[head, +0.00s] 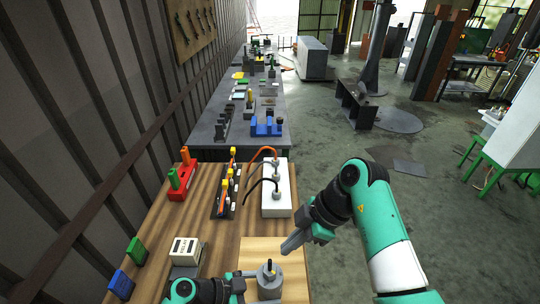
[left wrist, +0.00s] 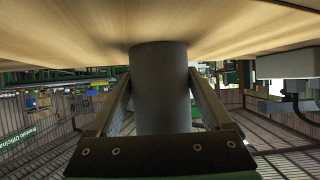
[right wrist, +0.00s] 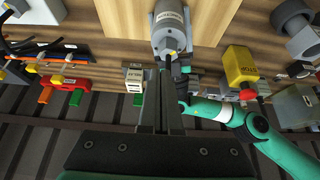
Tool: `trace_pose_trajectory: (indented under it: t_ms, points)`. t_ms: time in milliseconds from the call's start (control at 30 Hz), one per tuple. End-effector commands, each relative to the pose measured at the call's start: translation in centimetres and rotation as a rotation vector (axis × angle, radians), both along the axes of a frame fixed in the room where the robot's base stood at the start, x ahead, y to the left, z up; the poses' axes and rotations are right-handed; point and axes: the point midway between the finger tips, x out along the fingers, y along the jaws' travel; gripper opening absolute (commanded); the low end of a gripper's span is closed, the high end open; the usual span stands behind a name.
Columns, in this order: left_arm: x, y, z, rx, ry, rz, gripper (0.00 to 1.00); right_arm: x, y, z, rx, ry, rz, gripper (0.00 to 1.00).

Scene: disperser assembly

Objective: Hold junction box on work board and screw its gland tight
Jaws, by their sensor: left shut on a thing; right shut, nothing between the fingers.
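The junction box (head: 269,287) is a grey round housing standing upright on the pale work board (head: 294,258). My left gripper (head: 242,287) is shut on its side at the bottom of the head view. In the left wrist view the box (left wrist: 160,90) sits between both fingers, against the board. A dark gland (head: 270,267) stands on top of the box; the right wrist view shows it with a yellow tip (right wrist: 173,55). My right gripper (head: 288,247) is shut and empty, above the board and beside the box. Its fingertips (right wrist: 163,72) appear close to the gland; contact is unclear.
A white labelled box (head: 185,250) stands left of the board. Behind are a white block with cables (head: 277,200), a rack of yellow-topped parts (head: 226,190) and a red holder (head: 181,182). A yellow box with a red button (right wrist: 240,68) shows in the right wrist view.

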Motion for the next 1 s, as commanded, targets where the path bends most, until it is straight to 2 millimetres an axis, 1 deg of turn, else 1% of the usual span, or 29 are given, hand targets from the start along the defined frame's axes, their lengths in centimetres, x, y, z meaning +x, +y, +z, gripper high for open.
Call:
trace_pose_trajectory:
  t_ms: [167,400,500,600,733,1000]
  points:
    - [0.0,0.0,-0.1,0.001,0.0,0.0,0.0,0.0,0.0,-1.1,0.0,0.001,0.0,0.0]
    - [0.0,0.0,-0.1,0.001,0.0,0.0,0.0,-0.1,0.0,-4.5,-0.001,0.003,-0.001,0.0]
    - [0.0,0.0,0.0,0.001,0.0,0.0,0.0,0.0,0.0,-5.7,0.0,0.003,-0.001,0.0]
    - [0.0,0.0,0.0,0.001,0.0,0.0,0.0,0.0,0.0,-6.6,0.0,0.001,0.0,0.0]
    - [0.0,0.0,0.0,0.001,0.0,0.0,0.0,0.0,0.0,-7.0,0.0,0.001,0.0,0.0]
    - [0.0,0.0,0.0,0.001,0.0,0.0,0.0,0.0,0.0,-7.0,0.0,0.0,0.0,0.0]
